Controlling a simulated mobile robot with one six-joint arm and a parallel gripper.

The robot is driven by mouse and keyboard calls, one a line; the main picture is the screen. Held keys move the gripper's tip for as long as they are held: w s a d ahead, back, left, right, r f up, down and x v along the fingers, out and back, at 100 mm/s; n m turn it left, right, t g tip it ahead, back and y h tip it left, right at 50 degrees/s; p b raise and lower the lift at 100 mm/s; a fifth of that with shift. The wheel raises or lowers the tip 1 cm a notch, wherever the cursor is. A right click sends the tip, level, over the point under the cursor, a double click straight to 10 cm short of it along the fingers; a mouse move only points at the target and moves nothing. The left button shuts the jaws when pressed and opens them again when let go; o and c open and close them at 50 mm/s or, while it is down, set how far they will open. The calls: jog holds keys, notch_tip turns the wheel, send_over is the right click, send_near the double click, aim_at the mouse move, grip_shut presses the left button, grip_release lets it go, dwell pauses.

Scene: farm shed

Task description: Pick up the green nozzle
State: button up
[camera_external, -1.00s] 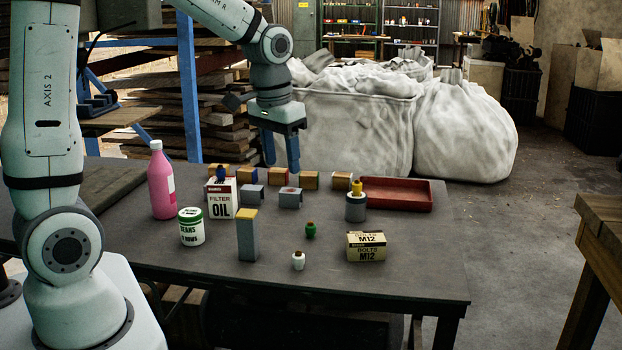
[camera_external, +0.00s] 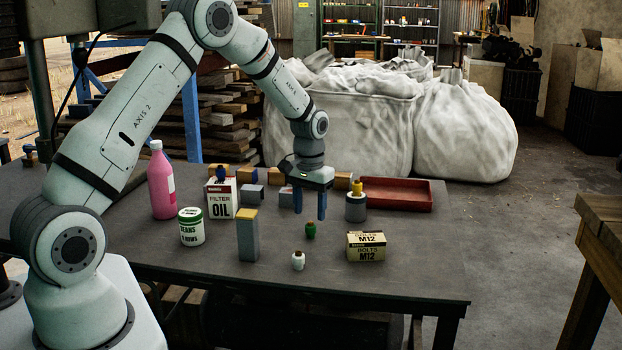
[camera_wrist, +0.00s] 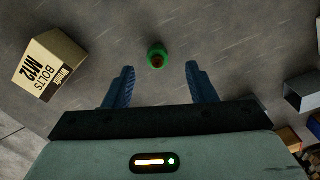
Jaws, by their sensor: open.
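The green nozzle (camera_external: 310,230) stands upright on the dark table, with a brown top. In the wrist view the nozzle (camera_wrist: 157,58) lies ahead of the fingertips, roughly midway between them. My gripper (camera_external: 309,216) points down with its two blue fingers apart, above the nozzle and a little behind it in the external view. The fingers also show in the wrist view (camera_wrist: 160,68), with nothing between them. They do not appear to touch the nozzle.
A white nozzle (camera_external: 298,261) stands in front of the green one. The M12 bolts box (camera_external: 366,246) is to the right, a grey block with a yellow top (camera_external: 247,238) to the left. A red tray (camera_external: 397,195) and a grey cylinder (camera_external: 355,208) stand behind right.

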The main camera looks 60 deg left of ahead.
aim_at(311, 222)
notch_tip(311, 222, down, 5)
jog(key=shift+d+f+p, duration=0.1)
jog(key=shift+d+p, duration=0.05)
jog(key=shift+p, duration=0.15)
jog(key=shift+c, duration=0.3)
jog(key=c, duration=1)
